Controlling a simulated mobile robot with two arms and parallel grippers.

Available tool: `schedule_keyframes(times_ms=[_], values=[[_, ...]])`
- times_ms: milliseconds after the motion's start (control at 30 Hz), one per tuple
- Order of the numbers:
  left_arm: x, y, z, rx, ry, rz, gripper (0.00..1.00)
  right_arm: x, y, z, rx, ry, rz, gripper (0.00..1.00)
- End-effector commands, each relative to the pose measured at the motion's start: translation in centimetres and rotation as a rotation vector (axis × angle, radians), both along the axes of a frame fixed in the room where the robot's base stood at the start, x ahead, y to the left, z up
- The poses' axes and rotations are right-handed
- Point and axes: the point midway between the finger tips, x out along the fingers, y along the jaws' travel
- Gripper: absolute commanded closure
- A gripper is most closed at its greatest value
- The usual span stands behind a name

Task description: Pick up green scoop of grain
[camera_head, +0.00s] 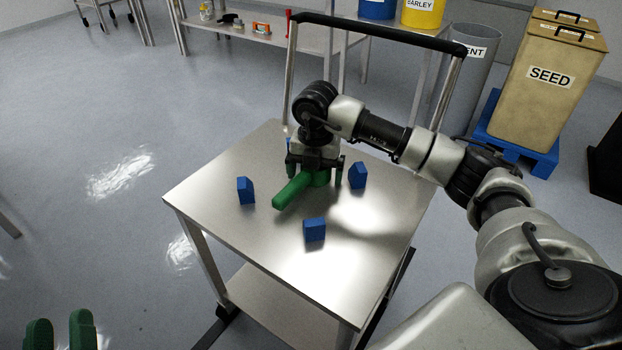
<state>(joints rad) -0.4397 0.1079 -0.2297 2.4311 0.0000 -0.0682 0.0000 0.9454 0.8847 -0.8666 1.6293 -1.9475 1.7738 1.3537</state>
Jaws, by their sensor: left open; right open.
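The green scoop (291,191) lies on a metal cart top (265,240), its handle pointing to the front left. My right gripper (315,178) reaches down over the scoop's back end and is open. Its fingers hide part of the scoop, so I cannot tell whether they touch it or whether grain is inside. My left gripper (60,334) shows only as two green fingertips at the bottom left corner; it is open and empty, away from the cart.
Blue blocks stand around the scoop: left (245,190), front (314,229) and right (357,175). The cart's black handle (380,32) rises behind my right arm. A SEED bin (545,95) stands on a blue pallet at the right. The floor left of the cart is clear.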

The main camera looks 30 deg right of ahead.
Motion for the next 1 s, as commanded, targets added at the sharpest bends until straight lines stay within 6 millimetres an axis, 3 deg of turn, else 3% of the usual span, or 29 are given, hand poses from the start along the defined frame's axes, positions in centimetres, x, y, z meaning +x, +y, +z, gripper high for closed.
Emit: schedule_keyframes(times_ms=[200,567,1000], values=[[0.0,0.0,0.0,0.000,-0.001,0.000,0.57,0.0,0.0,0.0,0.000,0.000,0.000,0.06],[0.0,0.0,0.0,0.000,0.000,0.000,0.57,0.0,0.0,0.0,0.001,0.001,0.000,0.61],[0.2,0.1,-0.6,0.016,0.059,0.004,0.57,0.0,0.0,1.0,0.002,-0.002,0.000,0.60]])
